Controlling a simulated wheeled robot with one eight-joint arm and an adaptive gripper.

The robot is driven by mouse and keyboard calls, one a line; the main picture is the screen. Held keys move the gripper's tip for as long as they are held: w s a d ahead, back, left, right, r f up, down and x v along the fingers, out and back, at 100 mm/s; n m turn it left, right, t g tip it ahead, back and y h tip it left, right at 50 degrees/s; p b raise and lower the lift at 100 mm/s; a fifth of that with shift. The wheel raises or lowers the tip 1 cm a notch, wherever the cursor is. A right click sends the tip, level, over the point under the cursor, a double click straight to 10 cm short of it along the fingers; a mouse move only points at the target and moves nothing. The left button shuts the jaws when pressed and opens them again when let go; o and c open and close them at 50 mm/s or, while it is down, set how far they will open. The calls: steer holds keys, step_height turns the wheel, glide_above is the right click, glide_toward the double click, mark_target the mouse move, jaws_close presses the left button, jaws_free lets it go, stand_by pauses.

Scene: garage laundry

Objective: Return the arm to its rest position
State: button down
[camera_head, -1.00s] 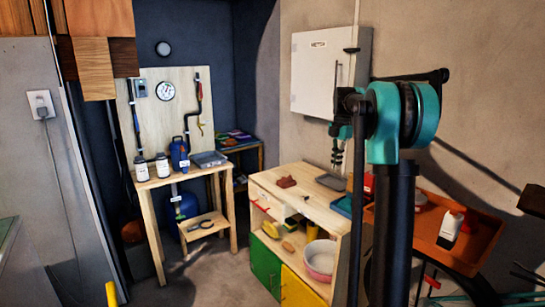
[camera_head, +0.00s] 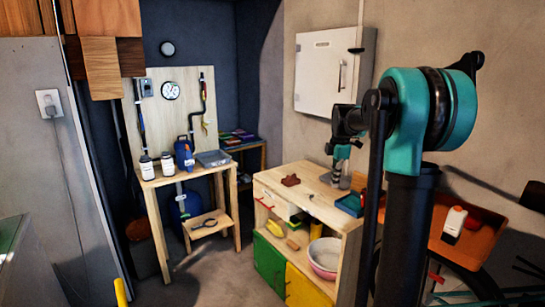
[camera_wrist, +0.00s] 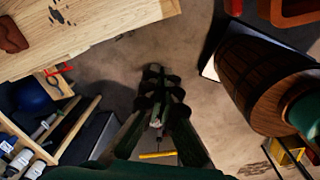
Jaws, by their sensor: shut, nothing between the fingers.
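My gripper (camera_head: 338,178) hangs below the teal wrist joint, in front of the wall and over the back of the light wooden cabinet in the head view. It points down, and its fingers look dark and small there. In the wrist view my gripper (camera_wrist: 157,85) shows at the centre as two dark jointed fingers close together. It is shut and holds nothing. The floor shows beyond the fingertips in the wrist view. My teal and black arm joint stands large at the right of the head view.
The wooden cabinet (camera_head: 300,187) carries a red-brown block (camera_head: 290,180) and a blue tray (camera_head: 349,205). An orange tray (camera_head: 481,240) lies at right. A wooden barrel (camera_wrist: 255,75) stands right of my gripper. Floor at centre-left is open.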

steer(key=s+a+f+m+t, duration=0.1)
steer(key=s+a+f+m, duration=0.1)
steer(key=s+f+m, duration=0.7)
steer(key=s+a+f+m+t, duration=0.1)
steer(key=s+f+m, duration=0.9)
steer(key=s, duration=1.1)
steer(key=shift+s+a+f+t, duration=0.15)
steer(key=shift+a+f+t, duration=0.2)
steer(key=shift+f+t, duration=0.3)
